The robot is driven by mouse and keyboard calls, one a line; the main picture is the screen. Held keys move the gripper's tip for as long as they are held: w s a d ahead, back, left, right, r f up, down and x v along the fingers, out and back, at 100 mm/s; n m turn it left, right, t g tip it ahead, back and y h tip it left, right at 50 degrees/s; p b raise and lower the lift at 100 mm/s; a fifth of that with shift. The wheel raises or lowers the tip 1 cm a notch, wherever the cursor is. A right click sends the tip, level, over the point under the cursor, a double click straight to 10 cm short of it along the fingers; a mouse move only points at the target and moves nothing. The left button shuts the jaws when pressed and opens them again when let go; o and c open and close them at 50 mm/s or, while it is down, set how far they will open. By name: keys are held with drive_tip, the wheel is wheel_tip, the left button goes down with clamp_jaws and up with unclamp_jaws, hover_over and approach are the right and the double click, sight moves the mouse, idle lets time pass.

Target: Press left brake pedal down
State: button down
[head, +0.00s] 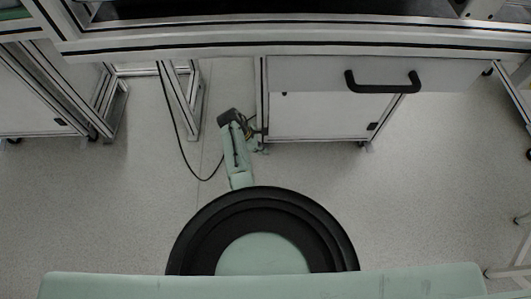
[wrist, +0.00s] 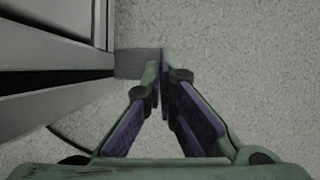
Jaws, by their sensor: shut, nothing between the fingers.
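In the wrist view, my gripper (wrist: 159,63) points at the floor with its two fingertips together and nothing between them. A flat dark grey pad (wrist: 130,60), which looks like a brake pedal, lies just left of and behind the fingertips. One finger hides its right part. I cannot tell whether the tip touches the pad or how far it is pressed. In the head view, my green arm reaches forward to the foot of the workbench, and its end is too small to read. I cannot make out a pedal there.
An aluminium-framed workbench (head: 290,46) spans the top of the head view. A white cabinet (head: 315,115) with a black-handled drawer (head: 384,82) stands right of my arm. A black cable (head: 179,140) hangs to its left. The speckled floor (head: 410,190) is clear at right.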

wheel_tip(320, 180, down, 2)
drive_tip(key=shift+f+b, duration=0.1)
drive_tip(key=shift+b, duration=0.6)
drive_tip(key=shift+a+r, duration=0.1)
drive_tip(key=shift+r, duration=0.15)
drive_tip(key=a, duration=0.1)
drive_tip(key=a+p, duration=0.1)
drive_tip(key=a, duration=0.1)
drive_tip(key=shift+r, duration=0.4)
drive_tip(key=shift+r, duration=0.1)
drive_tip(key=v, duration=1.2)
drive_tip(key=shift+d, duration=0.1)
